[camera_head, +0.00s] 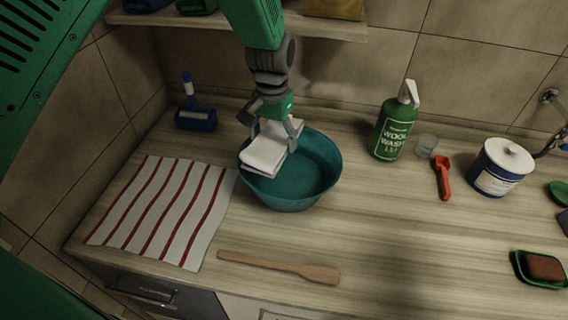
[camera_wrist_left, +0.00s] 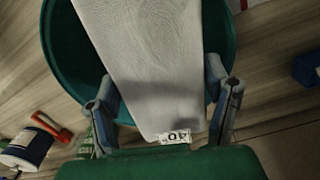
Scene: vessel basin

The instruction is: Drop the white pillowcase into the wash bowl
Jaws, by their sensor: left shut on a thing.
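The white pillowcase (camera_head: 269,149) is folded and hangs from my left gripper (camera_head: 273,125) over the left part of the wash bowl. In the left wrist view the pillowcase (camera_wrist_left: 155,60) lies between the two fingers of my left gripper (camera_wrist_left: 165,105), with a small "40" tag at its near edge. The left gripper is shut on it. The teal wash bowl (camera_head: 318,178) stands on the counter; its wall also shows in the left wrist view (camera_wrist_left: 62,50). I cannot tell whether the pillowcase touches the rim. My right gripper is not in view.
A striped cloth (camera_head: 165,210) lies left of the bowl and a wooden paddle (camera_head: 280,267) in front. A blue brush (camera_head: 196,119) is behind left. A shelf (camera_head: 330,29) overhangs.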

